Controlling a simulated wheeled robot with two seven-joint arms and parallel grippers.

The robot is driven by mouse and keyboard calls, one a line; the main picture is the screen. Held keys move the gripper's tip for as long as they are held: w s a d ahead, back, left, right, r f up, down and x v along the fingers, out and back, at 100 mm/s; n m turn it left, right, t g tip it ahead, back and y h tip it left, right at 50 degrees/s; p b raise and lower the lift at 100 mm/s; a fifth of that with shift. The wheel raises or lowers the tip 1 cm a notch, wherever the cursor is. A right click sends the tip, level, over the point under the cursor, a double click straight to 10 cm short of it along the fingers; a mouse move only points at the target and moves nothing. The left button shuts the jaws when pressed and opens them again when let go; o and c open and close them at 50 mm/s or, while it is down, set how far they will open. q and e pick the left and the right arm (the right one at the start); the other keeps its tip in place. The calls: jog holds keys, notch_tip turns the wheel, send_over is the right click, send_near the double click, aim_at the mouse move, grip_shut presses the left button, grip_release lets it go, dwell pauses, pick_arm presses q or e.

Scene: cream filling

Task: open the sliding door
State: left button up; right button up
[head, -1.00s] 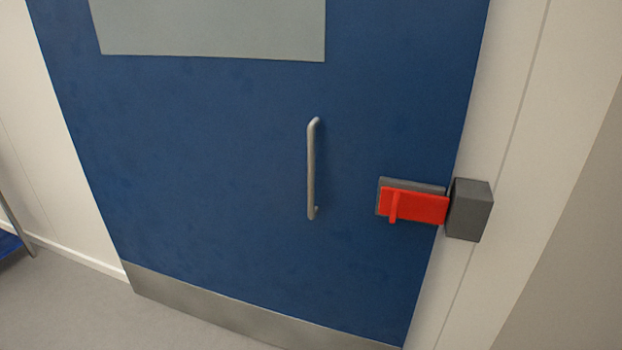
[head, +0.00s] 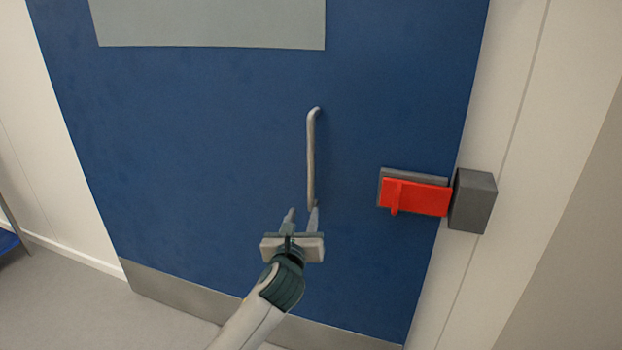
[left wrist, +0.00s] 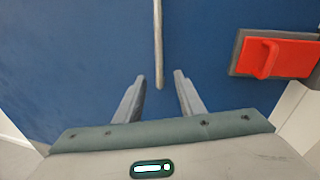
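The blue sliding door (head: 200,150) stands shut in front of me, with a grey panel near its top and a metal kick plate along its bottom. Its vertical silver handle (head: 312,155) is at the middle right. A red latch (head: 420,198) on a grey plate reaches to the grey block (head: 474,201) on the frame. My left gripper (head: 302,212) is open at the handle's lower end. In the left wrist view the handle (left wrist: 158,45) ends between the open fingers (left wrist: 160,78), with a gap to each side. My right gripper is not in view.
The pale door frame (head: 500,120) and wall run along the right. Grey floor (head: 70,300) lies at the lower left. Part of a blue object with a metal leg (head: 10,241) stands at the far left edge.

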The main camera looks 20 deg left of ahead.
aim_at(311, 169)
pick_arm(q)
jog(key=shift+m+t, duration=0.5)
jog(key=shift+m, duration=0.2)
jog(key=r, duration=0.3)
jog(key=s+r, duration=0.1)
jog(key=r, duration=0.1)
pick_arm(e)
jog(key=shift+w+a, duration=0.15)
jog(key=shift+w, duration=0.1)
pick_arm(q)
jog(key=shift+w, duration=0.2)
